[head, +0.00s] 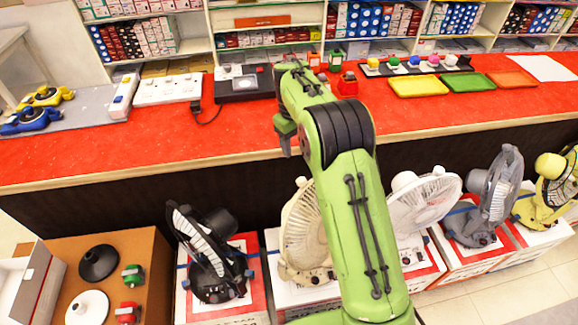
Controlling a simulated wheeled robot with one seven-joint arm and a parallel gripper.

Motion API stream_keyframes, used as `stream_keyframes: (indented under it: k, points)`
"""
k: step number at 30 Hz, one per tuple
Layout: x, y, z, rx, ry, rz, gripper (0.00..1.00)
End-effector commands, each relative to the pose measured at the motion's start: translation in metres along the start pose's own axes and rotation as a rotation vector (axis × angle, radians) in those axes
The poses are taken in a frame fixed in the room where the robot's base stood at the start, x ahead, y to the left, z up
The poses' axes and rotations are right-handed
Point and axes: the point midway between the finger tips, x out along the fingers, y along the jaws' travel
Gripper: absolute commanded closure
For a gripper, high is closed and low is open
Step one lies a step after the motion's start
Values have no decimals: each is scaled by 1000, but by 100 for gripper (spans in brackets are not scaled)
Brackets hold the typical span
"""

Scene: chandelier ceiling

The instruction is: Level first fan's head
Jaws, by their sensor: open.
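Several fans stand on boxes below the counter. The leftmost is a black fan (206,258) on a red and white box, its head tilted, with the grille turned to the left. A cream fan (301,235) stands to its right, partly hidden by my arm. A white fan (424,197), a grey fan (492,192) and a yellow fan (555,185) follow further right. Which of them counts as the first is not marked. My gripper (289,142) is open and empty, pointing down near the counter's front edge, apart from the fans and above and right of the black one.
The red counter (240,135) crosses the view. It bears white socket strips (168,90), a black box (246,84), coloured trays (418,86) and toy-like blue and yellow items at left. A brown box (140,262) with lamp holders stands left of the black fan.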

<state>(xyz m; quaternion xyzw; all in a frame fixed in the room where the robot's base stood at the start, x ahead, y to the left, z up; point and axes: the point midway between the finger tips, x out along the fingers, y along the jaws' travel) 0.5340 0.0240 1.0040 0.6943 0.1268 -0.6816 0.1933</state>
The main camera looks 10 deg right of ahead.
Motion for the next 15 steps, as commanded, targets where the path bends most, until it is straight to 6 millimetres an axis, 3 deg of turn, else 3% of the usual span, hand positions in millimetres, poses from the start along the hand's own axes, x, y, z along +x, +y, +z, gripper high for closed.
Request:
stream_keyframes:
  k: [15]
  points:
    - [123,0,2,2,-4,-2,39]
